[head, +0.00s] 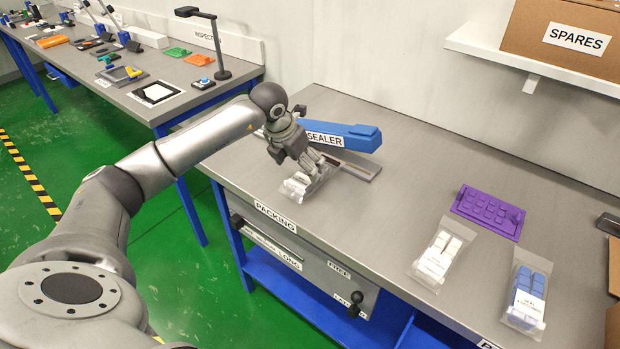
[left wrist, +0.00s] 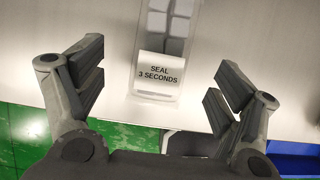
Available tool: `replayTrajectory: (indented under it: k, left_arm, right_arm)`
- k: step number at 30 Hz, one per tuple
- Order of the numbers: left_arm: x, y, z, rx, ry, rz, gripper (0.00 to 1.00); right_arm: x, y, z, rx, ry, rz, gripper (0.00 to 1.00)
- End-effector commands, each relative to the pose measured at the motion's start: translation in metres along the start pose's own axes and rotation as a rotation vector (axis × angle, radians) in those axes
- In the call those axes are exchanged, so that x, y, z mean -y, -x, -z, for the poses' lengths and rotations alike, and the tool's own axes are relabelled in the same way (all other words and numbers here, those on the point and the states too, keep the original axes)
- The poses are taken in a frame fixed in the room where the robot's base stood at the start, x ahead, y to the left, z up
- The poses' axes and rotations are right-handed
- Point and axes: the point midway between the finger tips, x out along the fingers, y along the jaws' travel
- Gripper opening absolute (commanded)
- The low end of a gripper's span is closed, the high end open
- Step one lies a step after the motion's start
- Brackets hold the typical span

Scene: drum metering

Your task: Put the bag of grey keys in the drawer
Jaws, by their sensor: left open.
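The bag of grey keys (left wrist: 168,45) is a clear pouch with a white label reading SEAL 3 SECONDS. It lies on the packing bench near its front edge. My left gripper (left wrist: 158,80) is open above it, with one finger on each side and apart from it. In the head view, my left gripper (head: 306,168) partly hides the clear bag (head: 296,188). The grey drawer (head: 310,262) under the bench front looks shut, with a dark knob (head: 356,298) at its right. My right gripper is not in view.
A blue sealer (head: 350,135) stands just behind the bag. A bag of white keys (head: 437,258), a bag of blue keys (head: 526,298) and a purple key tray (head: 488,212) lie to the right. The bench middle is clear. A SPARES box (head: 565,50) sits on a shelf.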

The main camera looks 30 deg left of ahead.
Motion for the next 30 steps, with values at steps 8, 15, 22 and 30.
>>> replayTrajectory:
  k: [8,15,22,30]
  left_arm:
    - [0.002,-0.023,-0.002,-0.001,0.0,0.003,0.88]
    - [0.003,-0.055,-0.006,-0.001,0.001,0.004,0.88]
    - [0.003,-0.069,-0.005,0.001,-0.001,0.001,0.88]
    - [0.003,-0.069,-0.005,0.001,-0.001,0.002,0.73]
  right_arm:
    - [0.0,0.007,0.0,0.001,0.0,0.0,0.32]
    - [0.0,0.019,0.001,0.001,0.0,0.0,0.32]
    - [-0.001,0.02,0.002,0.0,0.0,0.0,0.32]
    - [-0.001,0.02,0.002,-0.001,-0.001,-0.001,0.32]
